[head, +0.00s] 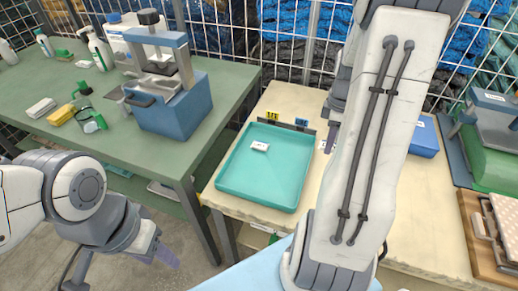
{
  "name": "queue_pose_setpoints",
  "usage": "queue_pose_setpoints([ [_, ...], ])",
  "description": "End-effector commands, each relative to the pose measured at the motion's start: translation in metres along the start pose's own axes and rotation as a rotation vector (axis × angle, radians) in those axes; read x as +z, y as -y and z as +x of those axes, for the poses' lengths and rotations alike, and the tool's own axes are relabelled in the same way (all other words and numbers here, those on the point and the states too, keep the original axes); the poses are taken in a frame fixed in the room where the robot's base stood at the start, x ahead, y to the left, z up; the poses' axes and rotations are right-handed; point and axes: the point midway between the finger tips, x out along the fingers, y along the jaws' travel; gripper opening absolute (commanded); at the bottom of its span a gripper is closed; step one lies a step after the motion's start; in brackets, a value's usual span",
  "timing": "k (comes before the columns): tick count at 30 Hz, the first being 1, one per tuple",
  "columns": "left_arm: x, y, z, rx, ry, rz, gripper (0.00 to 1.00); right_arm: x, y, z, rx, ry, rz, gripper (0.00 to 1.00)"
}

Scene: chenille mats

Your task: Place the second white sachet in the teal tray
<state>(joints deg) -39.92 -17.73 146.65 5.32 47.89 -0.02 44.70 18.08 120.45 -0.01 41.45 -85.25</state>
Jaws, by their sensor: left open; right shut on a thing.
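The teal tray (232,185) lies on the pale table in the middle of the head view. One white sachet (260,146) lies flat in it, towards the back. My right gripper (333,136) is past the tray's back right side, mostly hidden behind my own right arm. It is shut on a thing. A small white patch beside its fingers may be a white sachet, but most of it is hidden. My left gripper (160,254) is open and empty at the lower left, over the floor in front of the green bench.
The green bench (50,150) at left holds a blue press (170,100), spray bottles, a yellow sponge (62,115) and a white cloth (41,107). Yellow and blue labels stand behind the tray. A blue box (424,138) and a wooden tray (480,235) are at right.

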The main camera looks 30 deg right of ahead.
Motion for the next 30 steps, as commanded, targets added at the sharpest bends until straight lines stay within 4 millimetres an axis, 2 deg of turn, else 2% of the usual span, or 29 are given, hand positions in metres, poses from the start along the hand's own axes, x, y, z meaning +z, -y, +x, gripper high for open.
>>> queue_pose_setpoints([
  [5,0.000,0.000,-0.003,0.000,0.000,0.000,0.50,-0.015,-0.004,0.010,-0.005,0.001,-0.002,0.00],
  [15,-0.001,-0.001,-0.017,0.000,0.000,0.000,0.50,-0.087,-0.024,0.054,-0.003,0.001,-0.001,0.00],
  [18,-0.001,-0.001,-0.019,0.000,0.000,0.000,0.50,-0.101,-0.027,0.063,-0.003,0.001,0.001,0.00],
  [23,-0.001,-0.002,-0.021,0.000,0.000,0.000,0.50,-0.112,-0.030,0.071,-0.001,0.000,0.002,0.00],
  [30,-0.001,-0.002,-0.028,0.000,0.000,0.000,0.50,-0.112,-0.029,0.104,-0.004,0.001,0.002,0.00],
])
